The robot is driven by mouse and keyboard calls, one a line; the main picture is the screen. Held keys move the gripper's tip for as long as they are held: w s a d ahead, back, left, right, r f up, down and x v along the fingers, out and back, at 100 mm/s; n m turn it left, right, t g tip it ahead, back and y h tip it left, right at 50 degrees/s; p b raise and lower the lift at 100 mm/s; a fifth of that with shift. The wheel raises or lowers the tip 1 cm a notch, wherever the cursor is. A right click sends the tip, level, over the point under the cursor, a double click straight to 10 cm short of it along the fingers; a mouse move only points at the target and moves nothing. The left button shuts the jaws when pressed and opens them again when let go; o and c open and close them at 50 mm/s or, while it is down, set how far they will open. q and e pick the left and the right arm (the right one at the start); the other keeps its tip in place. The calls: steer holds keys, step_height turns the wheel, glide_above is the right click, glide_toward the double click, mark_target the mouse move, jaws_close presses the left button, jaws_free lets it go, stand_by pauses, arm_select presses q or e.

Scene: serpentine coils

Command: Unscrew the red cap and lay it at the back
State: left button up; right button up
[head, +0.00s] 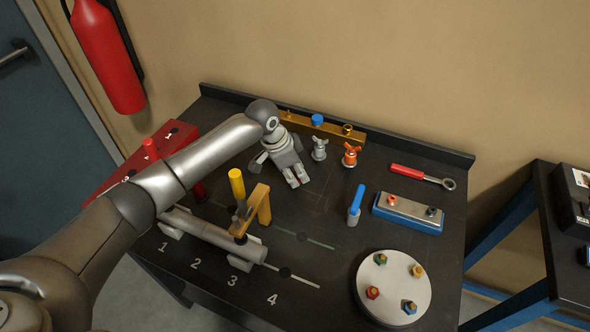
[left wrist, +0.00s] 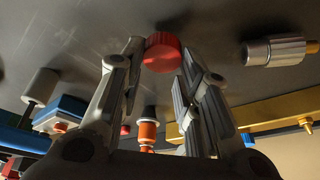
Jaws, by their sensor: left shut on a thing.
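The red cap (left wrist: 162,50) is between the fingertips of my left gripper (left wrist: 158,70) in the left wrist view, and the fingers are shut on it. In the head view, my left gripper (head: 297,177) is low over the back part of the dark table, in front of the brass rail, and its fingers largely hide the cap. The brass rail (head: 292,121) lies along the back edge. It carries a blue cap (head: 317,120) and a bare brass port (head: 347,128) at its right end. My right gripper is not in view.
A grey valve (head: 319,150) and an orange valve (head: 350,155) stand right of my gripper. A yellow-handled clamp (head: 262,206) stands in front over a grey pipe (head: 215,234). A red-handled wrench (head: 412,173) lies at the right. A red board (head: 110,180) is at the left.

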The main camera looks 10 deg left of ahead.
arm_select(q)
steer(key=shift+f, duration=0.15)
steer(key=shift+f, duration=0.55)
stand_by(0.8)
steer(key=o, duration=1.2)
steer(key=shift+f, duration=0.1)
step_height(320, 180, up, 7)
steer(key=p, duration=0.7)
